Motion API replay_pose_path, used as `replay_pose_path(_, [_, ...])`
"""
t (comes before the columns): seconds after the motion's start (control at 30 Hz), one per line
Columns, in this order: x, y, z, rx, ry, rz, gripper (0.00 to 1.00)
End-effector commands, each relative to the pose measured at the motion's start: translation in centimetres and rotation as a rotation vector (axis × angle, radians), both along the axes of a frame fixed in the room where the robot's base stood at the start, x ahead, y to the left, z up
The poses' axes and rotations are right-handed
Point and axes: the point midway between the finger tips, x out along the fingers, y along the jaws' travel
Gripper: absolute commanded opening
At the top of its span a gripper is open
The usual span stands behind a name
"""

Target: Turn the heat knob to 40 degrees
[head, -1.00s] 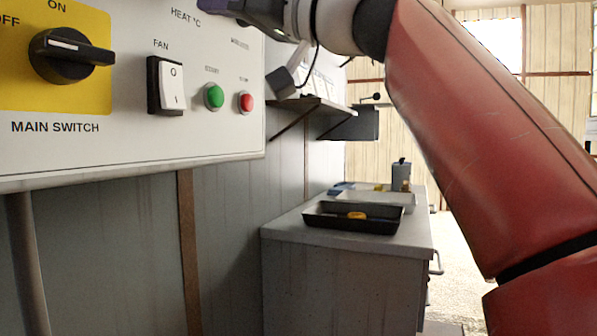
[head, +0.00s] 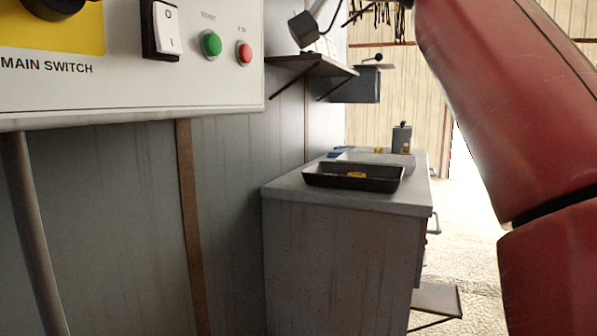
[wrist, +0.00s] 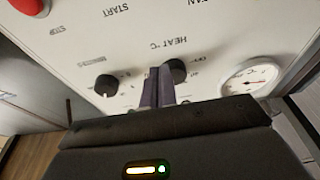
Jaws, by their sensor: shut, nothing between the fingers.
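The heat knob (wrist: 177,72) is a dark round knob on the white panel, under the "HEAT °C" label, which reads upside down in the wrist view. My gripper (wrist: 160,75) is shut and empty, its two purple-grey fingers together in front of the panel. The fingertips overlap the knob's left edge in that view; I cannot tell whether they touch it. The scale around the knob is partly hidden and too small to read, so its setting is unclear. In the head view the heat knob and my gripper are out of frame.
A second dark knob (wrist: 106,85) and a round gauge (wrist: 250,77) flank the heat knob. The panel also has a fan switch (head: 165,28), a green start button (head: 210,43) and a red stop button (head: 244,53). A cabinet with a black tray (head: 325,177) stands beyond.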

Motion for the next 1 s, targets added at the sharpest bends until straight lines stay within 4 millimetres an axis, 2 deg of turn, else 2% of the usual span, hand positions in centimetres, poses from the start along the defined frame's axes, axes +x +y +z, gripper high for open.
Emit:
replay_pose_path(0.1, [-0.6, -1.5, -0.1, 0.0, -0.001, -0.003, 0.0])
replay_pose_path(0.3, [-1.3, -3.1, -0.1, 0.0, -0.001, -0.001, 0.0])
replay_pose_path(0.67, [-1.5, -3.4, 0.1, 0.001, 0.004, 0.001, 0.0])
replay_pose_path(0.77, [-2.1, -3.3, 0.5, 0.019, 0.051, 0.002, 0.0])
replay_pose_path(1.0, [-4.8, -2.9, 1.7, 0.128, 0.324, 0.0, 0.0])
